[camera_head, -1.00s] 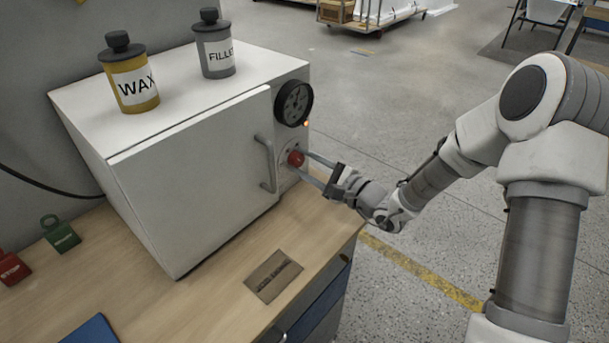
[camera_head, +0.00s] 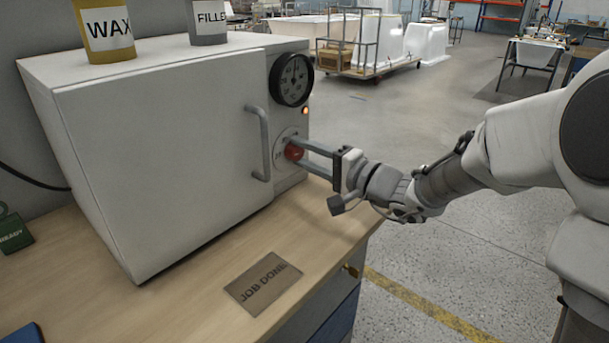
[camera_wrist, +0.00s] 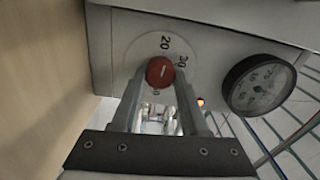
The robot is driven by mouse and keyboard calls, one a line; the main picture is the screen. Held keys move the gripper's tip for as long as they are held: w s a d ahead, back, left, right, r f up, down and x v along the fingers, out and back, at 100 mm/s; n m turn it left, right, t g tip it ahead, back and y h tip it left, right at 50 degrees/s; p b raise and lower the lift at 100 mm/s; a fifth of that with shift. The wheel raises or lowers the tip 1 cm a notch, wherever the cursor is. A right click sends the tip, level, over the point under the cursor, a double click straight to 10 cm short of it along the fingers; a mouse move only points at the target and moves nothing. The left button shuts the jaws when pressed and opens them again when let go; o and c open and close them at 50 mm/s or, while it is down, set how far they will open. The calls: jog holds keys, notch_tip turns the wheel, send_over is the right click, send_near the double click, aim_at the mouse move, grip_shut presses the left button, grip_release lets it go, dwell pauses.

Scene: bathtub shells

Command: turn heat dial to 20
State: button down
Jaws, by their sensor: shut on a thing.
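The red heat dial (camera_head: 293,152) sits on the right front panel of the white oven (camera_head: 180,165), below the round gauge. In the wrist view the red dial (camera_wrist: 160,71) has a pale pointer line and a round plate with 20 and 30 printed around it; other marks are hidden or too small to read. The line lies tilted, pointing roughly between the two numbers. My gripper (camera_head: 298,158) reaches in from the right, and its two long fingers are closed on the sides of the dial. The fingers (camera_wrist: 157,85) also show in the wrist view.
A dark round gauge (camera_head: 291,79) and a lit orange lamp (camera_head: 305,110) are above the dial. The door handle (camera_head: 259,143) stands just left of it. WAX (camera_head: 108,30) and FILLER (camera_head: 207,20) jars stand on the oven. A JOB DONE plate (camera_head: 263,287) lies on the bench.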

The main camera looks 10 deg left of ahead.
jog(key=shift+f+n+b, duration=0.1)
jog(key=shift+n+b, duration=0.7)
jog(key=shift+b, duration=0.8)
jog(key=shift+c, duration=2.1)
grip_release()
jog(key=p+v, duration=0.2)
jog(key=v, duration=1.5)
jog(key=shift+d, duration=0.25)
jog(key=shift+s+a, duration=0.1)
jog(key=shift+s, duration=0.1)
